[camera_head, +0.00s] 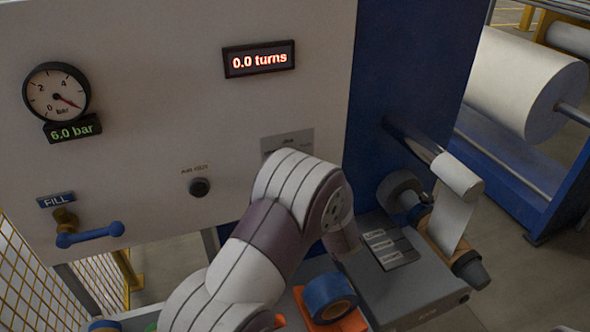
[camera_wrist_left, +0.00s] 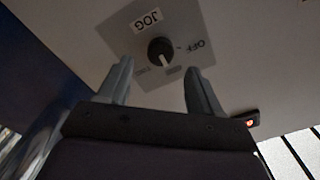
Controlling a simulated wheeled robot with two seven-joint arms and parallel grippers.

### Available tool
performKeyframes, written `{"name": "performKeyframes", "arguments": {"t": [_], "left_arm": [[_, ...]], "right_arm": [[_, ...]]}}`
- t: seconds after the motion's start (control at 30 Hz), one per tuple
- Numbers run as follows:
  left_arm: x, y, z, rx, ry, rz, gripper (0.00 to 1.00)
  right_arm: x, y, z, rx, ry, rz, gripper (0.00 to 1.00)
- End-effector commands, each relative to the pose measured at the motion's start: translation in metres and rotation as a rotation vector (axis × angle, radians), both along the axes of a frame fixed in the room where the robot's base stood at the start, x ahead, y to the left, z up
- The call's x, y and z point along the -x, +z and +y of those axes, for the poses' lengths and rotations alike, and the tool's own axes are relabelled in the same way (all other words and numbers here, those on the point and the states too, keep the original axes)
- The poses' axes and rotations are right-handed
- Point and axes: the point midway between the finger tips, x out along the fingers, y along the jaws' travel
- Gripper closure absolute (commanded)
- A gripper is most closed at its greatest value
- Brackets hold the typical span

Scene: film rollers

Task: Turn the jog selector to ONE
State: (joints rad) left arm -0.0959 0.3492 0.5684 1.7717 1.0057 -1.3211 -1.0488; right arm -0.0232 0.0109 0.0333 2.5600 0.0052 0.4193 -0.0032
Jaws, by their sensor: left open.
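The jog selector (camera_wrist_left: 160,52) is a round black knob on a grey plate in the left wrist view. A JOG label (camera_wrist_left: 146,20) lies above it and the word OFF (camera_wrist_left: 201,50) to its right. A smaller marking at its lower left is too faint to read surely. A pale pointer mark on the knob faces downward in the picture. My left gripper (camera_wrist_left: 160,74) is open, its fingers short of the knob and on either side of it, with nothing between them. In the head view my left arm hides the selector and the gripper; only the plate's top (camera_head: 288,141) shows.
A black knob (camera_head: 200,187), a blue-handled FILL valve (camera_head: 90,234) and a pressure gauge (camera_head: 56,92) are on the same panel. A display (camera_head: 259,59) reads 0.0 turns. A grey box (camera_head: 405,285) and a blue roll (camera_head: 329,298) are near my arm.

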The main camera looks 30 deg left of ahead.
Motion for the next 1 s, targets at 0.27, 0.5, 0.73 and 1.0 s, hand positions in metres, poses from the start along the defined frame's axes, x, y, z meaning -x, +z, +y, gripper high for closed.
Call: {"name": "performKeyframes", "arguments": {"t": [0.27, 0.5, 0.73, 1.0], "left_arm": [[0.040, -0.002, -0.050, -0.001, -0.004, -0.004, 0.35], [0.048, 0.001, -0.058, -0.002, 0.000, -0.003, 0.35], [0.048, 0.001, -0.058, -0.002, 0.000, -0.003, 0.35], [0.033, -0.036, -0.079, 0.235, -0.129, -0.002, 0.35]], "right_arm": [[0.000, -0.024, 0.000, 0.000, 0.000, 0.000, 1.00], [0.000, -0.025, 0.000, 0.000, 0.000, 0.000, 1.00], [0.000, -0.025, 0.000, 0.000, 0.000, 0.000, 1.00], [0.000, -0.025, 0.000, 0.000, 0.000, 0.000, 1.00]]}}
